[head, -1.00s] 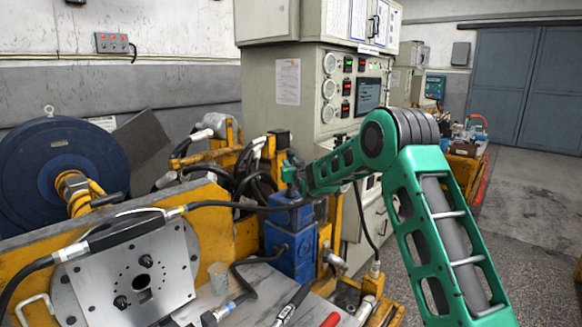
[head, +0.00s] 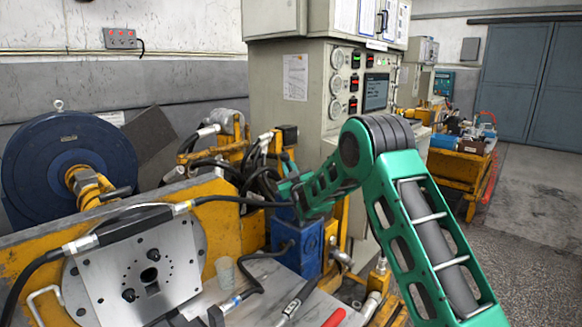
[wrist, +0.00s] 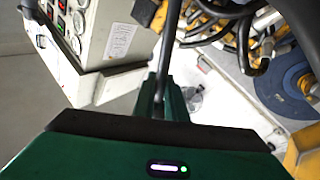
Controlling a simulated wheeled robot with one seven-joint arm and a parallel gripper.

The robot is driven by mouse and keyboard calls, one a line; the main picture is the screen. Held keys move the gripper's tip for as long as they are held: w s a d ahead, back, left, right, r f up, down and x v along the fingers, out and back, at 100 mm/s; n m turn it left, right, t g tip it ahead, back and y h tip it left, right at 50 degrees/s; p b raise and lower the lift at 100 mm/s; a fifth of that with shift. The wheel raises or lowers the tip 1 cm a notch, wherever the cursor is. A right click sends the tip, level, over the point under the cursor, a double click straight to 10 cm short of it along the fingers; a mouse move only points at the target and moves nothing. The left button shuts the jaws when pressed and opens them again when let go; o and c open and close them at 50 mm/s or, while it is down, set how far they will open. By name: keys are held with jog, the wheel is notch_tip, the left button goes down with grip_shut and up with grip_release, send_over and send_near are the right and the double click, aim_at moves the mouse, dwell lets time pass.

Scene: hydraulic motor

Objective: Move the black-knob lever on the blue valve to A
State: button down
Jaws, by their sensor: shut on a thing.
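The blue valve (head: 297,246) stands upright behind the steel bench top, right of the round flange plate in the head view. My gripper (head: 287,184) is at the top of the valve, at the end of my green arm. In the wrist view my gripper's narrow fingers (wrist: 165,100) are closed around a dark thin bar, the lever (wrist: 174,38), which runs up to the top edge of the picture. The lever's black knob is not clearly visible. My gripper and arm cover the valve's upper part in the head view, and the A mark cannot be seen.
A black hose (head: 232,200) crosses just left of the valve. Hoses and yellow fittings crowd behind it. A grey control cabinet (head: 292,120) stands behind my arm. Loose tools and a clear cup (head: 225,268) are on the bench top (head: 262,272). Open floor lies at the right.

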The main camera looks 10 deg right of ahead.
jog(key=shift+a+f, duration=0.1)
jog(key=shift+f, duration=0.1)
jog(key=c, duration=1.8)
grip_release()
jog(key=shift+s, duration=0.1)
jog(key=shift+r, duration=0.1)
jog(key=v, duration=1)
jog(key=shift+s, duration=0.25)
